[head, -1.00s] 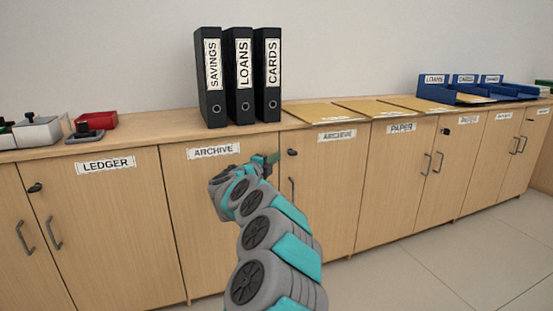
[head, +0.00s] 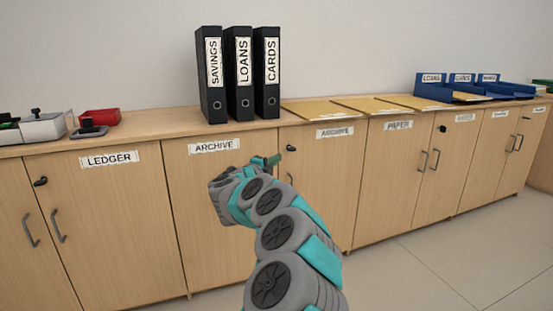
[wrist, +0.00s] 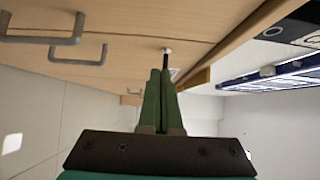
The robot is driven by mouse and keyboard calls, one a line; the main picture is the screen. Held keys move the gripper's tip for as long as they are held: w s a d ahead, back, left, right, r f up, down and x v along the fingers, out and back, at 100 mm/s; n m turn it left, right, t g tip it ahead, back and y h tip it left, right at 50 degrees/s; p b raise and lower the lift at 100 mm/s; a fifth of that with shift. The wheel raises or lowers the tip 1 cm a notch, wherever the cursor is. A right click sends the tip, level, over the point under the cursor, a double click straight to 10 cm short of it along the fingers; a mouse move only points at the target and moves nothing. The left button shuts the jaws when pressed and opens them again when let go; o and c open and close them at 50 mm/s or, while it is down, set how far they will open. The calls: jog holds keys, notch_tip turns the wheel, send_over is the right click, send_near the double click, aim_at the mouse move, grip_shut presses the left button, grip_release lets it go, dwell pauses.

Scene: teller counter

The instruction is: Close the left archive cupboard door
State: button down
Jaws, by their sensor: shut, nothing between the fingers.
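The left archive cupboard door (head: 215,240) is a pale wood panel labelled ARCHIVE in the head view. It looks about flush with its neighbours; I cannot tell whether a small gap is left. My arm covers its lower right part and its handle. My gripper (head: 270,160) is in front of its upper right edge, near the seam with the right archive door (head: 330,190). In the wrist view my gripper (wrist: 160,75) is shut and empty, its green fingers pointing at a small lock (wrist: 167,50). I cannot tell whether they touch the front.
Two grey handles (wrist: 80,42) stick out at the left in the wrist view. Black binders (head: 240,75) and yellow folders (head: 320,112) are on the countertop. The ledger cupboard (head: 105,225) is at the left. The floor (head: 440,260) at the right is clear.

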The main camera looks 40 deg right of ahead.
jog(key=s+v, duration=0.1)
jog(key=v, duration=0.7)
jog(key=shift+d+r, duration=0.1)
